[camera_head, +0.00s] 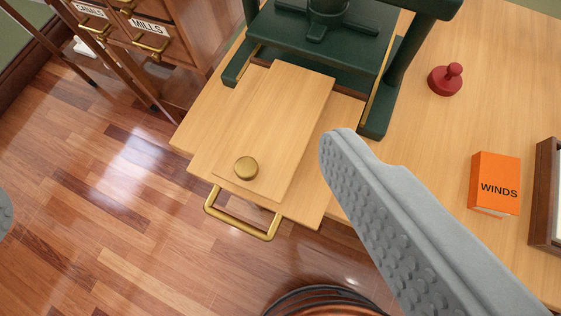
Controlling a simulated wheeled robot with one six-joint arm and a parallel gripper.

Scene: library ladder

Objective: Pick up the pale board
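The pale board (275,125) is a flat light-wood piece with a round brass knob (246,168) near its front end. It lies on a similar light-wood sliding bed (312,200) with a brass loop handle (240,228) at its front. The board's far end lies close to a dark green press (330,45). My gripper (168,176) is open, with one grey finger large at the right and only a sliver of the other at the left edge. The right finger shows beside the board's right edge; no contact is clear. Nothing shows between the fingers in their grip.
A red knobbed stamp (444,80), an orange WINDS box (495,184) and a dark wood frame (546,195) stand on the table at right. A labelled drawer cabinet (185,30) and ladder rails are at upper left. Coiled dark loops (325,298) show at the bottom. Open floor lies left.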

